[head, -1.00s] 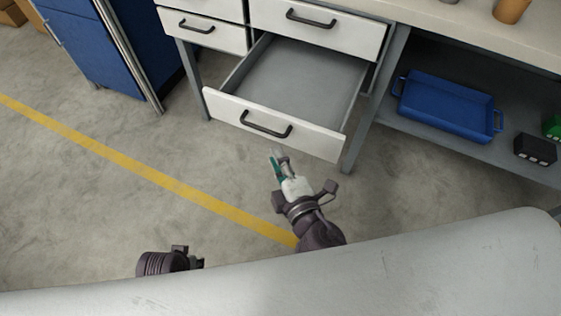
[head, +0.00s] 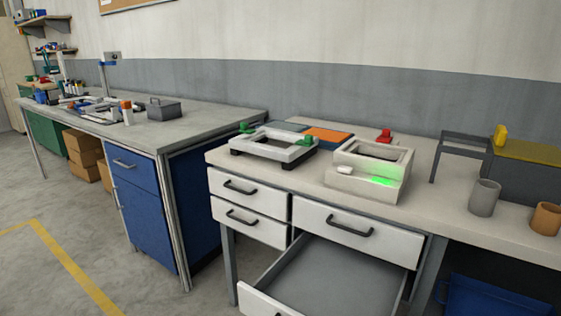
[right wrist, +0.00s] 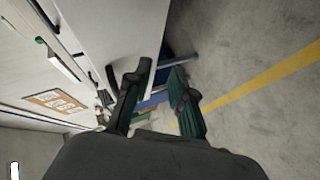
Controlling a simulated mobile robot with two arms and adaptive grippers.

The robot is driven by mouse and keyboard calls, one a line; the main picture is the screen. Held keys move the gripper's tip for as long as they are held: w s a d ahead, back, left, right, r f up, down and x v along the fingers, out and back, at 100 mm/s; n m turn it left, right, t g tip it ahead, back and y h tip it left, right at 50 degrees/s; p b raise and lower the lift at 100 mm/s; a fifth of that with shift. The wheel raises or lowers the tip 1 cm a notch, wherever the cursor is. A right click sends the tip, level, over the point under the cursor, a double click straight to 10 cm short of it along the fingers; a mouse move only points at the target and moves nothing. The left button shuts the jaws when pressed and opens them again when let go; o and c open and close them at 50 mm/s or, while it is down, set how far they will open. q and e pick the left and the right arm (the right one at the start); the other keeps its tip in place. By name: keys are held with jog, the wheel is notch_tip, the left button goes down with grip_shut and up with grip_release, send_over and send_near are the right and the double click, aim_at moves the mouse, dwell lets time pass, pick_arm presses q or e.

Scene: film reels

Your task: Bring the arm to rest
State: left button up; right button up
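In the right wrist view my right gripper (right wrist: 157,82) has its two dark green-tipped fingers apart, with nothing held between them. White drawer fronts (right wrist: 110,30) fill the picture beyond and to the left of the fingers; I cannot tell the exact gap to them. In the head view neither gripper is in sight. The pulled-out drawer (head: 330,280) hangs open under the bench, and the part of its grey inside that I see is empty. My left gripper is hidden from both views.
The light workbench (head: 420,212) carries a white frame fixture (head: 275,147), a white device with a green light (head: 375,180), a grey cup (head: 484,197) and a brown cup (head: 546,218). A blue cabinet (head: 140,205) stands left. Floor with a yellow line (head: 75,270) is clear.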

jog(key=s+d+f+m+g+p, duration=0.35)
jog(key=s+f+m+g, duration=0.35)
jog(key=f, duration=0.4)
jog(key=s+d+f+m+g+p, duration=0.3)
jog(key=s+d+f+m+g, duration=0.15)
jog(key=s+f, duration=0.5)
pick_arm(q)
jog(key=s+a+f+g+p, duration=0.1)
jog(key=s+f+p, duration=0.3)
jog(key=s, duration=0.5)
jog(key=s+a+f+p, duration=0.2)
jog(key=s+f+p, duration=0.2)
jog(key=s+p, duration=0.4)
jog(key=s, duration=0.2)
jog(key=shift+s+a+f+g, duration=0.15)
jog(key=shift+s+f+g, duration=0.15)
jog(key=shift+f+g, duration=0.1)
pick_arm(e)
jog(key=s+d+f, duration=0.2)
jog(key=s, duration=0.6)
jog(key=s+d+f, duration=0.1)
jog(key=s+f, duration=0.2)
jog(key=s, duration=0.5)
jog(key=shift+d+g, duration=0.4)
jog(key=shift+g, duration=0.05)
pick_arm(q)
jog(key=shift+m, duration=0.3)
